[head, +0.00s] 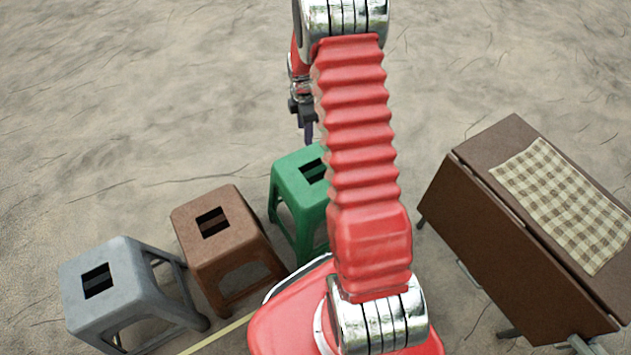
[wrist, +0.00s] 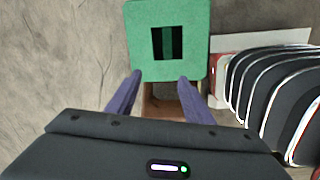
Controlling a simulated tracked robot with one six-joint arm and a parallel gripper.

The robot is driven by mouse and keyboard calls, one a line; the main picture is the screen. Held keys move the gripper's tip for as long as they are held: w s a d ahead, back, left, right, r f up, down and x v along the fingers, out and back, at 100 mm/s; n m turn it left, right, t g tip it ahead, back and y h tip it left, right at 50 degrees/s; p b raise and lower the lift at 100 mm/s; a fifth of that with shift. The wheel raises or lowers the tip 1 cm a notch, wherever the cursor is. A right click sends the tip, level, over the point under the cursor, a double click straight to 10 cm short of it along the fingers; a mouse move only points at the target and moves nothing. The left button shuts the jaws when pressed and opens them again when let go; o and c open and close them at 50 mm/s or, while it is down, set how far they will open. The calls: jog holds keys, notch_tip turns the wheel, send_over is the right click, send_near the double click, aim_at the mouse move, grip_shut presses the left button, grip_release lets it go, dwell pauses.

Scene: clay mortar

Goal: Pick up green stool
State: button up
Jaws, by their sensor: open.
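The green stool (head: 297,183) stands upright on the ground in the head view, partly hidden behind my red arm. Its square top has a rectangular slot in the middle. In the wrist view the green stool's top (wrist: 190,62) lies just beyond my fingertips. My gripper (wrist: 160,77) is open and empty, its two purple fingers spread apart, the tips overlapping the near edge of the top in the picture. In the head view my gripper (head: 308,130) shows only partly, above the far edge of the stool; the gap between them is hard to judge.
A brown stool (head: 240,258) stands left of the green one, and a grey stool (head: 118,305) farther left. At the right is a brown folding table (head: 480,160) with a checkered cloth (head: 565,200). The sandy ground beyond the stools is clear.

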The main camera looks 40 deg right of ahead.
aim_at(315, 171)
jog(key=s+d+f+n, duration=0.1)
jog(key=d+f, duration=0.3)
jog(key=f, duration=0.7)
jog(key=shift+s+n+g, duration=0.15)
jog(key=shift+n+g, duration=0.25)
jog(key=shift+n, duration=0.4)
jog(key=shift+f, duration=0.15)
jog(key=shift+f, duration=4.25)
jog(key=shift+a+f, duration=0.2)
jog(key=shift+f, duration=1.1)
jog(key=shift+a+f, duration=0.15)
jog(key=shift+f, duration=1.15)
jog(key=shift+c, duration=0.4)
grip_shut()
